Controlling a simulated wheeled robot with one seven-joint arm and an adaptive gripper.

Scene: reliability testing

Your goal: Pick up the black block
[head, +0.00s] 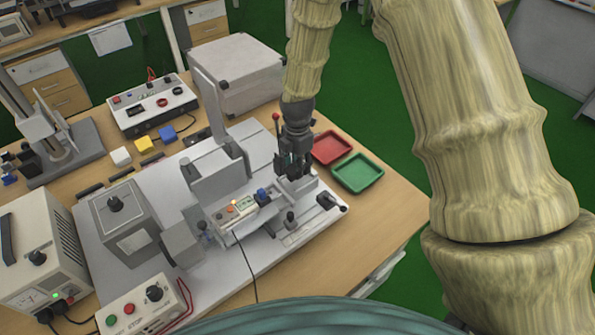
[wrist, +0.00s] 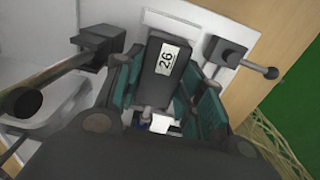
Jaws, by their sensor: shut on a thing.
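A black block (wrist: 170,62) with a white label reading "26" stands between the fingers in the wrist view. My gripper (wrist: 165,95) has its teal-padded fingers on both sides of the block and is shut on it. In the head view my gripper (head: 292,172) points down over the right part of the grey fixture on the white plate. The block cannot be made out clearly there, as the fingers hide it. Whether the block still touches the fixture cannot be told.
Black-knobbed levers flank the block, one at left (wrist: 100,42) and one at right (wrist: 230,52). A red tray (head: 331,148) and a green tray (head: 357,173) lie right of my gripper. White, yellow and blue blocks (head: 144,145) lie at the back left. A small control panel (head: 235,212) sits left of my gripper.

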